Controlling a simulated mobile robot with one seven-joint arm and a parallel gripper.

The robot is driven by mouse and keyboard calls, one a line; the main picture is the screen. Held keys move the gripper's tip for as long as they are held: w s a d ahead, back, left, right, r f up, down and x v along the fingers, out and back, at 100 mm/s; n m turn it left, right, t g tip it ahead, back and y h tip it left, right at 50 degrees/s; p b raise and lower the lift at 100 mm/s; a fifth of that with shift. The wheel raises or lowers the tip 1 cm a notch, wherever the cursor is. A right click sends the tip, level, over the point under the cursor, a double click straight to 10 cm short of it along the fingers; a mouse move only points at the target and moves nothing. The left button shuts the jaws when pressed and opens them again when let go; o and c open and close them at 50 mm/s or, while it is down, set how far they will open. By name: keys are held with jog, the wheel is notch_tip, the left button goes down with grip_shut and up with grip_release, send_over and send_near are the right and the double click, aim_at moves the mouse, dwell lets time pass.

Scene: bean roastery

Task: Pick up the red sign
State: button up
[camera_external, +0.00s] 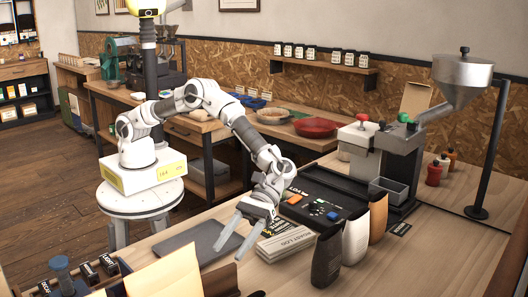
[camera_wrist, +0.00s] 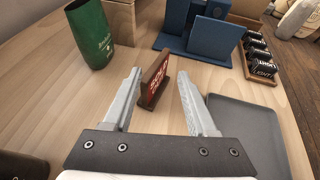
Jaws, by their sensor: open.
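The red sign (camera_wrist: 153,82) is a small red panel with pale lettering on a dark brown wooden stand, upright on the wooden table. In the wrist view it appears between the two fingers of my gripper (camera_wrist: 158,76), seen nearly edge-on. The fingers are spread, with a visible gap on either side of the sign. The wrist view does not settle how far the fingertips are above or short of it. In the external view my gripper (camera_external: 230,250) points down over the table, open and empty; I cannot make out the sign there.
A grey tray (camera_wrist: 245,125) lies right of the sign. A green bag (camera_wrist: 90,33) stands behind left, a blue stand (camera_wrist: 212,42) behind, and labelled black boxes (camera_wrist: 262,68) at back right. The external view shows a roast log (camera_external: 286,241) and a black bag (camera_external: 327,260) beside my gripper.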

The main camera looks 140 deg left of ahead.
aim_at(219, 269)
jog(key=x, duration=0.4)
jog(key=shift+w+d+f, duration=0.2)
jog(key=shift+w+f, duration=0.05)
jog(key=shift+w, duration=0.05)
grip_shut()
dwell(1.1)
